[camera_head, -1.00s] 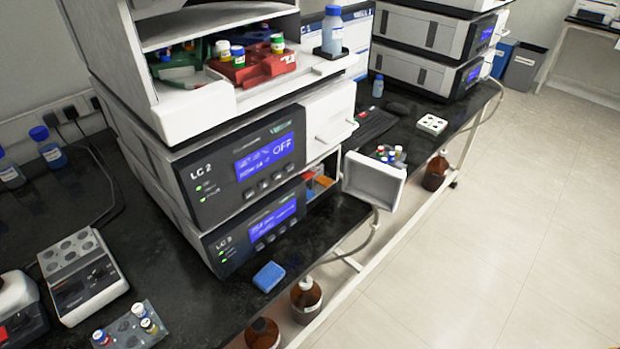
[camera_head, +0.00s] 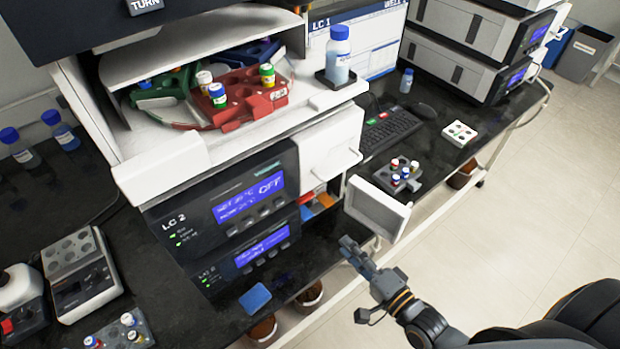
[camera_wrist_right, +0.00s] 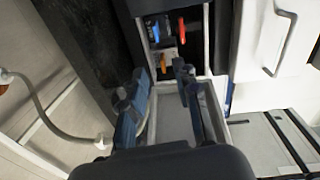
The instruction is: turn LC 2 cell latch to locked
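The LC 2 unit (camera_head: 225,200) has a dark front with a blue display reading OFF. At its right end is a closed white panel (camera_head: 328,148) with a bar handle (camera_head: 346,164). The bar handle also shows in the wrist view (camera_wrist_right: 281,45). I cannot tell whether this handle is the cell latch or how the latch is set. My right gripper (camera_head: 350,246) is below and in front of the panel, near the open white door of the lower unit (camera_head: 377,207). In the wrist view (camera_wrist_right: 158,85) its fingers are apart and empty. My left gripper is out of view.
The lower unit's open compartment (camera_head: 318,205) holds coloured items. A red carousel rack (camera_head: 240,95) with vials and a blue-capped bottle (camera_head: 338,55) sit above. A blue block (camera_head: 255,298) lies on the dark bench. A vial rack (camera_head: 398,178) stands beyond the open door.

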